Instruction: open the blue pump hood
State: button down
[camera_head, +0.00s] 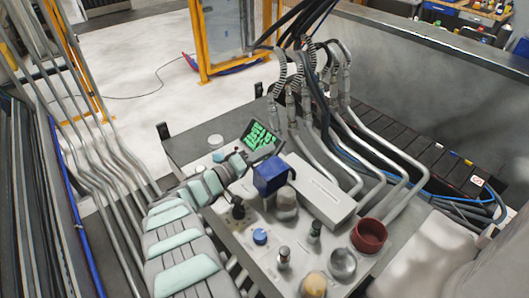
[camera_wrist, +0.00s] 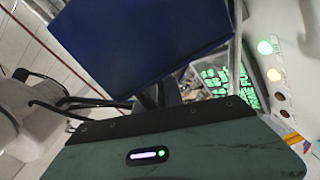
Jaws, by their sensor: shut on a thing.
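The blue pump hood (camera_head: 270,175) is a boxy dark-blue cover on the grey control panel (camera_head: 262,262), above a rounded grey body (camera_head: 286,205). In the wrist view the hood (camera_wrist: 140,38) fills the upper middle, very close to the camera. My gripper (camera_head: 250,174) reaches in from the left in the head view and meets the hood's left side. In the wrist view its dark fingers (camera_wrist: 155,97) are at the hood's lower edge, shut on it. The exact contact is partly hidden by the hood and the gripper's own body.
A blue knob (camera_head: 260,236), a red cup (camera_head: 369,235) and several other controls stand in front. Pipes and hoses rise at the back right.

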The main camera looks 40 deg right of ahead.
jog(key=shift+f, duration=0.1)
jog(key=c, duration=1.5)
grip_release()
jog(key=shift+s, duration=0.1)
jog(key=shift+a, duration=0.3)
jog(key=a, duration=0.3)
jog(key=a+p, duration=0.1)
jog(key=a, duration=0.2)
jog(key=a+p, duration=0.1)
jog(key=a, duration=0.3)
jog(key=shift+s+a, duration=0.1)
jog(key=shift+s, duration=0.25)
